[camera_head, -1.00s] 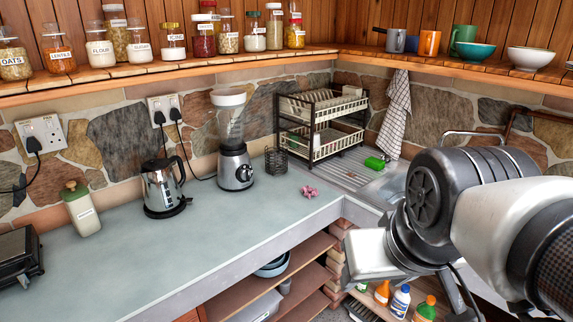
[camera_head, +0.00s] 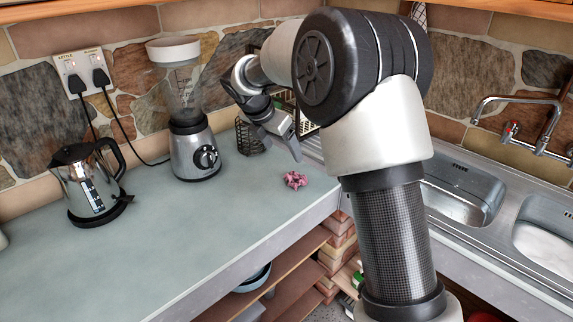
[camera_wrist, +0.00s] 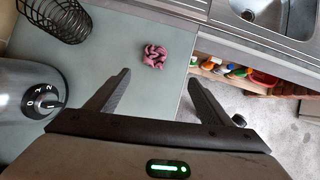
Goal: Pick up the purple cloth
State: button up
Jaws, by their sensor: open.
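The purple cloth (camera_head: 295,180) is a small crumpled pinkish-purple bundle on the grey worktop, near its front edge. It also shows in the wrist view (camera_wrist: 154,56), ahead of my fingers and roughly between their lines. My gripper (camera_head: 296,148) is above the worktop, just behind and above the cloth in the head view. In the wrist view my gripper (camera_wrist: 160,95) has its two dark fingers spread apart with nothing between them. The fingers are apart from the cloth. In the head view my arm hides part of the gripper.
A blender (camera_head: 195,150) and kettle (camera_head: 88,185) stand left of the cloth. A black wire basket (camera_wrist: 53,18) is close by. The sink (camera_head: 460,195) lies to the right. Open shelves (camera_head: 290,275) are below the worktop edge (camera_head: 250,258). The worktop around the cloth is clear.

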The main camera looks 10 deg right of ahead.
jog(key=b, duration=0.1)
send_over(294, 177)
jog(key=s+a, duration=0.1)
jog(key=s, duration=0.1)
jog(key=shift+n, duration=0.3)
notch_tip(294, 177, down, 11)
jog(key=shift+a+f, duration=0.1)
jog(key=shift+f, duration=0.1)
jog(key=shift+a+x, duration=0.2)
jog(key=shift+x, duration=2.4)
jog(key=shift+f, duration=0.1)
jog(key=c, duration=1.1)
jog(key=shift+c, duration=0.3)
